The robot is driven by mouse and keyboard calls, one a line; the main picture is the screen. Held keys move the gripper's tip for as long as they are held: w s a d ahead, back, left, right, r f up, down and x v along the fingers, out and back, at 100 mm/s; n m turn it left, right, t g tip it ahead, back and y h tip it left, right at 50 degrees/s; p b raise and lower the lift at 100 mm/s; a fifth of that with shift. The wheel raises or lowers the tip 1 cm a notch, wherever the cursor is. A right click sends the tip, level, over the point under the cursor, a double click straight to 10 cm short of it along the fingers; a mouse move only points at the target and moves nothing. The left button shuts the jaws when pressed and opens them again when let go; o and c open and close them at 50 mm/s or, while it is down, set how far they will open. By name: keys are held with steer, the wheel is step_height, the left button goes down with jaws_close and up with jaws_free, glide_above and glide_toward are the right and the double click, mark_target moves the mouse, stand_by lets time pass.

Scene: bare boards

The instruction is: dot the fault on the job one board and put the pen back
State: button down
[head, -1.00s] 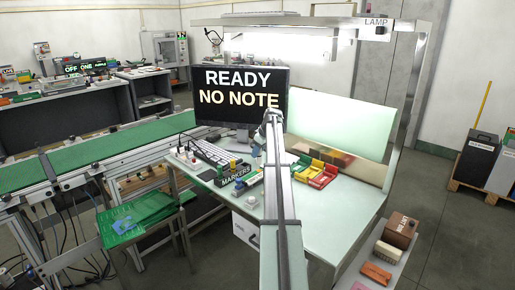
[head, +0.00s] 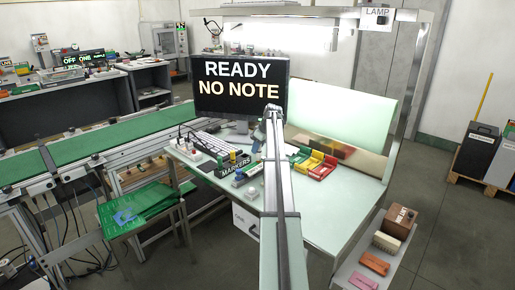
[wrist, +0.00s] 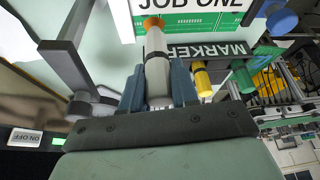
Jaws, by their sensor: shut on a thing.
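In the wrist view my gripper (wrist: 157,88) is shut on a grey-white pen (wrist: 157,65) with an orange end. That end lies by the lower edge of a white JOB ONE label (wrist: 195,10); I cannot tell whether they touch. A green board (wrist: 207,28) shows beside the label. The holder also shows on the bench in the head view (head: 235,164). There, my arm hides the board and most of the gripper. No fault is visible to me.
A monitor (head: 240,88) reads READY, NO NOTE. Green, yellow and red trays (head: 314,163) stand right of my arm. Green boards (head: 140,205) lie on a side stand. The bench's front right (head: 345,200) is clear.

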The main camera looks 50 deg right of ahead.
steer(key=shift+f, duration=0.6)
stand_by(1.6)
steer(key=shift+r, duration=3.5)
steer(key=shift+w, duration=0.2)
steer(key=w, duration=0.9)
steer(key=shift+w+a+f, duration=0.1)
steer(key=shift+f, duration=5.1)
